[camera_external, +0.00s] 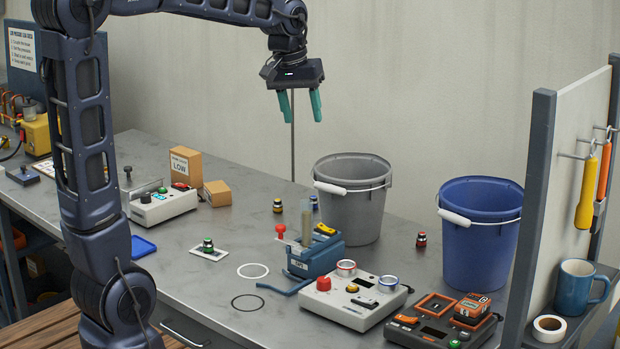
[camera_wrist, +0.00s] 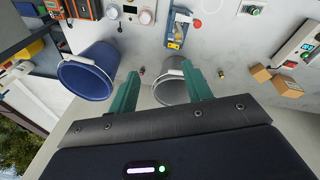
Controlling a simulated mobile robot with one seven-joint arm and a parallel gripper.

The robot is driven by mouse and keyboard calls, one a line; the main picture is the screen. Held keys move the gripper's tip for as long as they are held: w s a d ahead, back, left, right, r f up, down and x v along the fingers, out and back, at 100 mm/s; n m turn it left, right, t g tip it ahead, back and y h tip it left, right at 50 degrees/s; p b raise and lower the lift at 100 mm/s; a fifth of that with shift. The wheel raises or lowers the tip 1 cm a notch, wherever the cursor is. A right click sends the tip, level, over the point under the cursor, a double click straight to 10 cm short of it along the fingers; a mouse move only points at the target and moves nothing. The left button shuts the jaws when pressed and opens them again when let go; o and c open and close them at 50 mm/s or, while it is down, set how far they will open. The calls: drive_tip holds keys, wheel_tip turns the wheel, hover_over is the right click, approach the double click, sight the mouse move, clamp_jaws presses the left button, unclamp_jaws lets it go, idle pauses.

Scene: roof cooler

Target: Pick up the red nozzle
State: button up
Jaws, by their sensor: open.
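The red nozzle, a small red and dark piece (camera_external: 421,240), stands upright on the grey workbench (camera_external: 215,275) between the grey bucket (camera_external: 350,215) and the blue bucket (camera_external: 480,245). In the wrist view the nozzle (camera_wrist: 141,71) is tiny, between the two buckets and near the left fingertip in the picture. My gripper (camera_external: 301,112) is open and empty, high above the bench, with its green fingers pointing down. In the wrist view my gripper (camera_wrist: 160,72) has its fingers spread apart, and the right finger overlaps the grey bucket (camera_wrist: 172,90).
Similar small nozzles, yellow (camera_external: 277,206), blue (camera_external: 314,201) and green on a white card (camera_external: 208,244), stand farther left. A blue fixture (camera_external: 315,258) and control boxes (camera_external: 355,302) sit in front. A panel with tools (camera_external: 565,180) bounds the right.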

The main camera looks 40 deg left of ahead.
drive_tip(key=w+d+f+n+g, duration=0.15)
drive_tip(key=w+f, duration=0.25)
drive_tip(key=w, duration=0.9)
drive_tip(key=n+g+h, duration=0.2)
drive_tip(key=n+g, duration=0.1)
drive_tip(key=n, duration=0.2)
hover_over(422, 233)
drive_tip(key=w+a, duration=0.2)
wheel_tip(422, 233, down, 25)
drive_tip(key=shift+t, duration=0.35)
drive_tip(key=x, duration=1)
drive_tip(key=shift+s+a+f, duration=0.1)
drive_tip(key=shift+s+a, duration=0.1)
drive_tip(key=shift+a, duration=0.05)
clamp_jaws()
